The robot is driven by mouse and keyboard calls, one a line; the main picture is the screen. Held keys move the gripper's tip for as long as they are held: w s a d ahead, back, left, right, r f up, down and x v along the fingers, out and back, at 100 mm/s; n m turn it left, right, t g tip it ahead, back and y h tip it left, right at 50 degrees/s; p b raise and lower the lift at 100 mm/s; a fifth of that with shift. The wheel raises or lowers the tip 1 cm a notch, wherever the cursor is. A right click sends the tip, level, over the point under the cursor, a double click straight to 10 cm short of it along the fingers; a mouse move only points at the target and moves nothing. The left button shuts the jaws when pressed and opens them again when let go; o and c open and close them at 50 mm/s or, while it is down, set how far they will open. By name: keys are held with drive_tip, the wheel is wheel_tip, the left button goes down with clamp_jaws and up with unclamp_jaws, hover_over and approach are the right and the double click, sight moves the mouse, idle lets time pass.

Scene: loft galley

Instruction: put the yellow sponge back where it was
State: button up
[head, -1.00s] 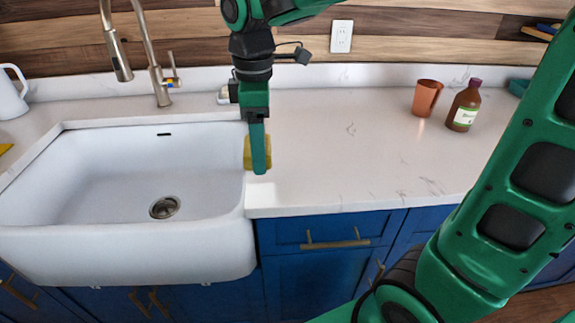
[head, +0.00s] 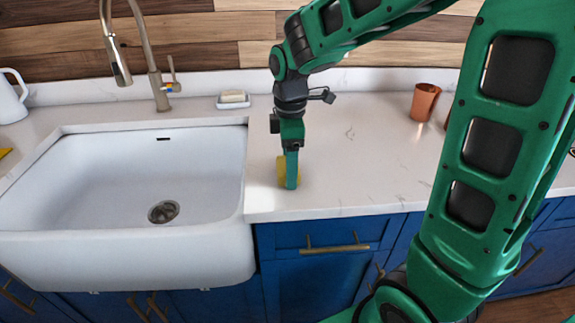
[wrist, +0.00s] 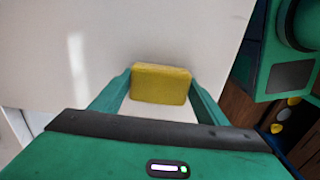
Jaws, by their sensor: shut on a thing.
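The yellow sponge (head: 281,168) is mostly hidden behind my gripper (head: 291,184) in the head view, over the white countertop just right of the sink. In the wrist view the sponge (wrist: 160,84) sits between the two green fingers of my gripper (wrist: 160,92), which are shut on it. The gripper points down, close to the counter's front part. I cannot tell whether the sponge touches the counter.
The white sink (head: 120,190) lies to the left, with a tall faucet (head: 152,70) behind it. A soap dish (head: 233,99) with a pale bar stands at the back. A copper cup (head: 424,101) is at the right. The counter (head: 365,165) between is clear.

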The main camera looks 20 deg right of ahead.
drive_tip(key=shift+f, duration=0.15)
drive_tip(key=o, duration=1)
wheel_tip(320, 180, up, 12)
drive_tip(key=s+d+f+m, duration=0.3)
drive_tip(key=s+d+m, duration=0.2)
drive_tip(key=s+m, duration=0.2)
drive_tip(key=s+d+f+m, duration=0.3)
drive_tip(key=s+d+m, duration=0.3)
drive_tip(key=s+m, duration=0.1)
drive_tip(key=s+d+f+m, duration=0.4)
drive_tip(key=s+d+m, duration=0.2)
drive_tip(key=s, duration=0.3)
drive_tip(key=shift+s+m, duration=0.15)
drive_tip(key=shift+m, duration=0.25)
